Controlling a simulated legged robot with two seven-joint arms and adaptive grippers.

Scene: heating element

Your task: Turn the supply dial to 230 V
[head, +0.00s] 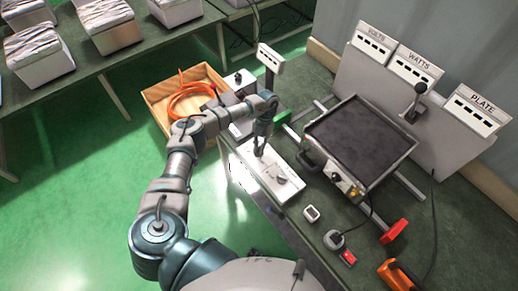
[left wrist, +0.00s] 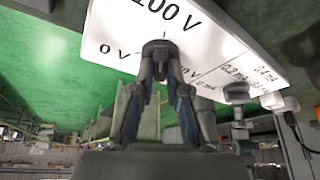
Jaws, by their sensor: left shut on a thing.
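The white supply panel (head: 262,176) lies at the table's front edge, below the middle of the head view. In the left wrist view the panel (left wrist: 205,35) shows the marks "0 V" and "100 V"; another voltage mark is partly hidden behind the fingers. My left gripper (head: 261,149) is above the panel's far end. In the wrist view its fingers (left wrist: 161,62) are shut on the dark supply dial (left wrist: 158,46). I cannot tell which mark the dial points to. A second knob (head: 280,180) sits on the panel's nearer part. My right gripper is not in view.
A dark plate in a metal frame (head: 358,140) stands right of the panel, before display boards marked VOLTS (head: 372,42), WATTS (head: 414,67) and PLATE (head: 475,109). A wooden box (head: 155,97) with orange cable is behind my arm. Small devices and a red block (head: 394,231) lie nearer.

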